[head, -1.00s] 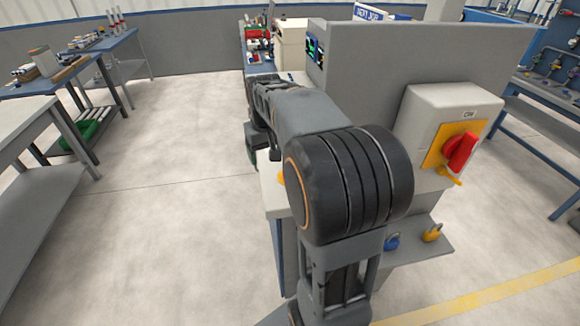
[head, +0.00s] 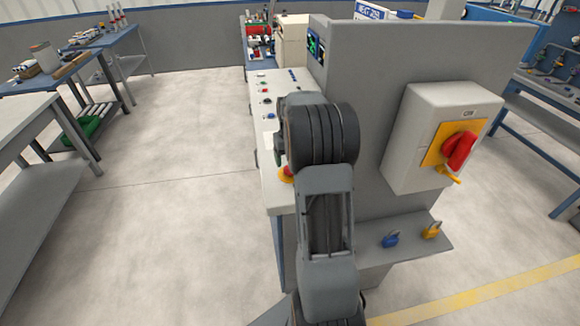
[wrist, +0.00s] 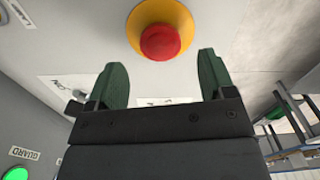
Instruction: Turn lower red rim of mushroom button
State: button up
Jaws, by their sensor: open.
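The red mushroom button (wrist: 160,42) sits on a round yellow base (wrist: 133,27) on a pale panel, at the top middle of the wrist view. In the head view the button (head: 286,173) shows small beside my arm, partly hidden by it. My gripper (wrist: 164,68) is open, with one green finger on each side of the picture. The button lies beyond the fingertips, roughly centred between them. Nothing is between the fingers. In the head view my gripper is mostly hidden behind my arm.
The console panel (head: 262,85) carries several small buttons. A grey wall panel with a switch box (head: 415,140) and red rotary handle (head: 460,150) stands right of my arm. A shelf below holds a blue padlock (head: 390,240) and a yellow padlock (head: 432,231). Open floor lies left.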

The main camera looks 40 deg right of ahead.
jog(key=shift+f, duration=2)
jog(key=shift+c, duration=0.2)
jog(key=c, duration=0.9)
